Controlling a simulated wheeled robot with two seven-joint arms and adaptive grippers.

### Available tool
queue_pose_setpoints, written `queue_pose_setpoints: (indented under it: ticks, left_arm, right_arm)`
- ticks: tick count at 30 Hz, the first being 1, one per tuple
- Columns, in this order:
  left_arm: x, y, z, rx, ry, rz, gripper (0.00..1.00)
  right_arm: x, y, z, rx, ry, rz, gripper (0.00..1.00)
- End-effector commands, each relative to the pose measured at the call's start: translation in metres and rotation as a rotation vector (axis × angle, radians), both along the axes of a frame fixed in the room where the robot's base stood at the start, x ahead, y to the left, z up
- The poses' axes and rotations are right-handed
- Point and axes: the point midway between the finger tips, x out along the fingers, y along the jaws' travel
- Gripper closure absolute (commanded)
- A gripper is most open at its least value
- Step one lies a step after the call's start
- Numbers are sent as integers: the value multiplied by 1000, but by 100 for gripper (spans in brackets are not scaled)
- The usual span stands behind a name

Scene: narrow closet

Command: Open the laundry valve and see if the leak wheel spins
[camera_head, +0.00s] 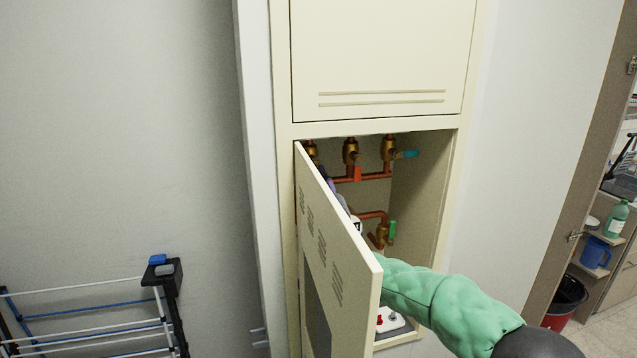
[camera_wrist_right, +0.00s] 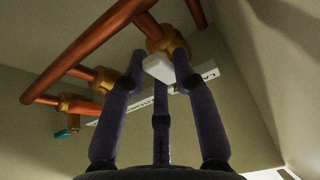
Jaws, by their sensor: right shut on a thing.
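My right gripper (camera_wrist_right: 160,72) is shut on a white handle (camera_wrist_right: 157,68) at a brass valve (camera_wrist_right: 168,40) inside the wall cabinet. In the head view, the open cabinet door (camera_head: 340,250) hides most of that gripper; only purple slivers (camera_head: 331,186) show past its edge. A brass valve with an orange handle (camera_head: 357,174) and one with a teal handle (camera_head: 411,154) stand on the upper copper pipe. A green-handled valve (camera_head: 392,231) is lower. I cannot make out a leak wheel or read the pale label (camera_wrist_right: 205,75). My left gripper is out of view.
The door stands ajar, close along my right arm. A pale box with a red knob (camera_head: 380,320) sits at the cabinet bottom. A drying rack (camera_head: 85,318) stands at left. A red bin (camera_head: 566,302) and shelves with a green bottle (camera_head: 617,218) are at right.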

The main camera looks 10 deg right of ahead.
Motion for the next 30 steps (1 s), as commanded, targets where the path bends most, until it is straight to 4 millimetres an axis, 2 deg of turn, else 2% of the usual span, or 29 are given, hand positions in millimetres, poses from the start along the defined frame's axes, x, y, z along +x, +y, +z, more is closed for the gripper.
queue_pose_setpoints:
  ticks: [5,6,8,9,23,30]
  left_arm:
    - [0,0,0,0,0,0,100]
    - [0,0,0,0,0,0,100]
    - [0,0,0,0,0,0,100]
    - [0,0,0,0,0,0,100]
    - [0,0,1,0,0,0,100]
    - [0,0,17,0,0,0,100]
  right_arm:
    - [0,0,-1,2,2,1,100]
    - [0,0,-1,2,2,1,69]
    - [0,0,-1,2,2,1,52]
    - [0,0,-1,2,2,1,47]
    - [0,0,0,-2,0,0,47]
    - [0,-6,4,-97,-1,-2,47]
